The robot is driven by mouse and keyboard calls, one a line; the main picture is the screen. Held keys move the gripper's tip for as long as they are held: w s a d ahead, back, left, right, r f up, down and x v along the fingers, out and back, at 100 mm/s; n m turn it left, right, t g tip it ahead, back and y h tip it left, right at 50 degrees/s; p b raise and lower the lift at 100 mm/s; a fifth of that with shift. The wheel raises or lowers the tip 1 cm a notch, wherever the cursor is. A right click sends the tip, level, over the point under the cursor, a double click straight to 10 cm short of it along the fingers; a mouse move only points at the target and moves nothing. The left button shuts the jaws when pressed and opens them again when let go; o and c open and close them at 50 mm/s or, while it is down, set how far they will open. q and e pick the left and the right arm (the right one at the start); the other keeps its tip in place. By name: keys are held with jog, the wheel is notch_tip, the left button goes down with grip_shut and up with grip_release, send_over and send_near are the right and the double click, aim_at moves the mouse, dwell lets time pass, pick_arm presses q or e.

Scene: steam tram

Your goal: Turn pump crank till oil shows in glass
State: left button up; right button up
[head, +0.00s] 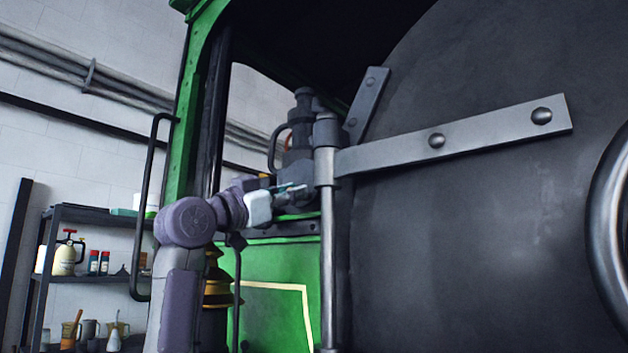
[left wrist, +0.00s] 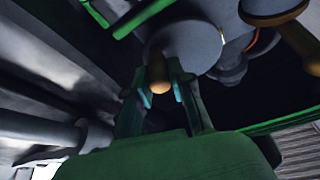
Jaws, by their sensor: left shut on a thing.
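The pump (head: 300,150) is a dark grey upright body beside the round black smokebox front, partly behind the hinge post. My left gripper (head: 285,196) reaches its lower part. In the left wrist view, my left gripper (left wrist: 161,88) has its fingertips closed around a tan knob (left wrist: 157,70), which looks like the crank handle. The knob lies against a grey round disc (left wrist: 188,42). In the head view my gripper and arm hide the crank. I cannot make out the sight glass or any oil in it. My right gripper is not in view.
A grey hinge strap (head: 480,128) and vertical hinge post (head: 327,250) stand close to the right of my left gripper. A black handrail (head: 150,205) stands left of my arm. A shelf (head: 95,215) with bottles and cans is at the back left.

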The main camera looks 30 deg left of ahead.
pick_arm(q)
jog(key=a, duration=0.1)
jog(key=a+p, duration=0.1)
jog(key=a, duration=0.1)
jog(key=a+f, duration=0.1)
jog(key=shift+w+a, duration=0.2)
jog(key=shift+w, duration=0.1)
jog(key=o, duration=1)
jog(key=shift+a, duration=0.1)
